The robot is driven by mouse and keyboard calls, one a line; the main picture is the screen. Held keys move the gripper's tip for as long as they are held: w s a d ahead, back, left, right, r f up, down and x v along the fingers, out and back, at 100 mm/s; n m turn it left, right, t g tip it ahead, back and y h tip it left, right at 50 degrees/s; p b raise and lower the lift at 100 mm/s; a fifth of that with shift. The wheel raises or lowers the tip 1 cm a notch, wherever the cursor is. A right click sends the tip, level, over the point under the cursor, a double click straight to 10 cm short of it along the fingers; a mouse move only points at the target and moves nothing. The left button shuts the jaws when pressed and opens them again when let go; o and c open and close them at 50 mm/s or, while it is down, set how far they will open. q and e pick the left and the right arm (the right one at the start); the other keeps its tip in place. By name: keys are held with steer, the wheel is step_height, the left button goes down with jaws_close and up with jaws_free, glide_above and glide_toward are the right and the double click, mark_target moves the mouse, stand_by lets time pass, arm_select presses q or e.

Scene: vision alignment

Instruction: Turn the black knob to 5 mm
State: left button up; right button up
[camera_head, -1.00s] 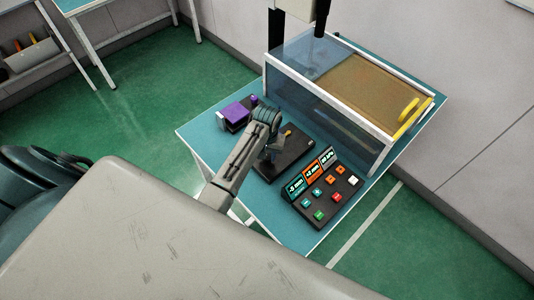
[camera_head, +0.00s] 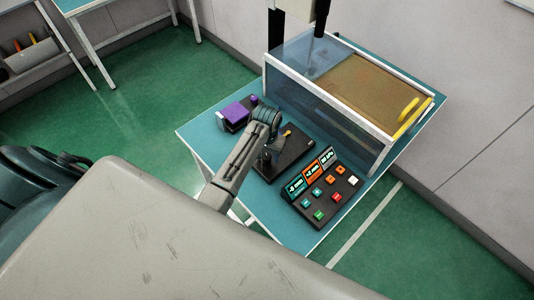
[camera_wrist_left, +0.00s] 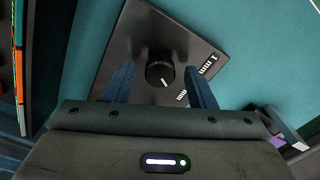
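The black knob (camera_wrist_left: 160,73) sits on a dark plate (camera_wrist_left: 140,40) in the left wrist view. Its white mark points down and slightly right in that picture, and small white scale marks lie to its right. My left gripper (camera_wrist_left: 160,85) is open, with one blue finger on each side of the knob; I cannot tell whether they touch it. In the head view my left gripper (camera_head: 266,160) is over the dark plate (camera_head: 295,150), and the knob is hidden by the arm. My right gripper is not in view.
A purple-topped device (camera_head: 234,114) stands to the left. All are on a teal table (camera_head: 195,128).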

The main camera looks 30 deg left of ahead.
mark_target(267, 156)
arm_select(q)
steer(key=shift+r, duration=0.5)
step_height(267, 156, up, 6)
steer(key=shift+r+b, duration=0.2)
steer(key=shift+b, duration=1.05)
step_height(267, 156, up, 3)
steer(key=shift+r+p, duration=0.2)
steer(key=shift+p, duration=0.15)
